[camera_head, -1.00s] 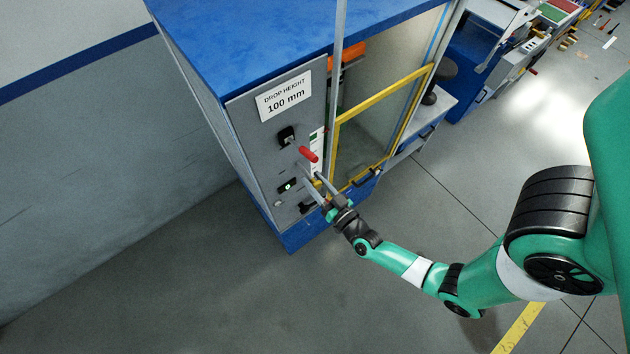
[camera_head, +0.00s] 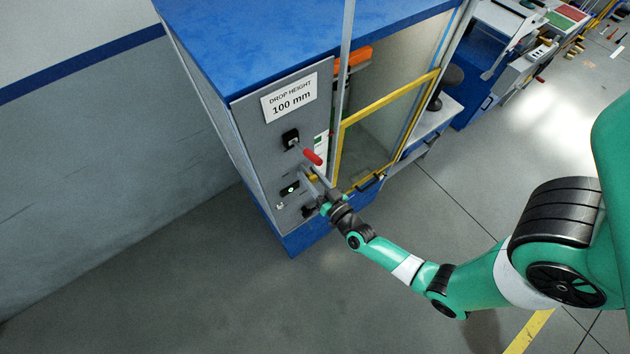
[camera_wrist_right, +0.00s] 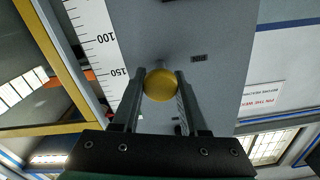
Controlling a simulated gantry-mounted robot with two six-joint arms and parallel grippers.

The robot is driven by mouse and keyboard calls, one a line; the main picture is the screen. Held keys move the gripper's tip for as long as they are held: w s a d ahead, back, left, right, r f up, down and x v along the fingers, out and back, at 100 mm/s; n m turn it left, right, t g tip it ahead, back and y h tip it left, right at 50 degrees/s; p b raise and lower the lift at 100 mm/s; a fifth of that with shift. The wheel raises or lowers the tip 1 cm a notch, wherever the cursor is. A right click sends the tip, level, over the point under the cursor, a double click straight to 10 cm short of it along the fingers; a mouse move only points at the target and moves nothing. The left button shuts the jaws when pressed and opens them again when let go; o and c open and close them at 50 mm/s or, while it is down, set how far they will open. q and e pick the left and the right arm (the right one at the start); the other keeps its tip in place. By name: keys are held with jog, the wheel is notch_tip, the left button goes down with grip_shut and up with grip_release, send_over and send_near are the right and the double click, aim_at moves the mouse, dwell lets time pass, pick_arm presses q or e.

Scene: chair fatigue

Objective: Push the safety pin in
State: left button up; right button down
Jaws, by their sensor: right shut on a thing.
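The safety pin's round yellow knob (camera_wrist_right: 160,85) sits between the two fingers of my right gripper (camera_wrist_right: 160,78) in the right wrist view. The fingers are shut on it, one on each side, with the grey panel close behind. The fingers largely cover the knob there. My left gripper is not in view.
A drop-height sign (camera_head: 289,98) is on the panel above. A yellow-framed door (camera_head: 388,98) stands right of the panel, near my gripper. The printed scale (camera_wrist_right: 103,42) runs beside the panel. Open floor (camera_head: 190,300) lies in front of the machine.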

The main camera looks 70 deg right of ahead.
jog(key=shift+c, duration=2.2)
grip_release()
jog(key=p+v, duration=0.1)
jog(key=v, duration=1)
jog(key=shift+s+a+p, duration=0.25)
jog(key=shift+s+p, duration=0.05)
jog(key=shift+p, duration=0.05)
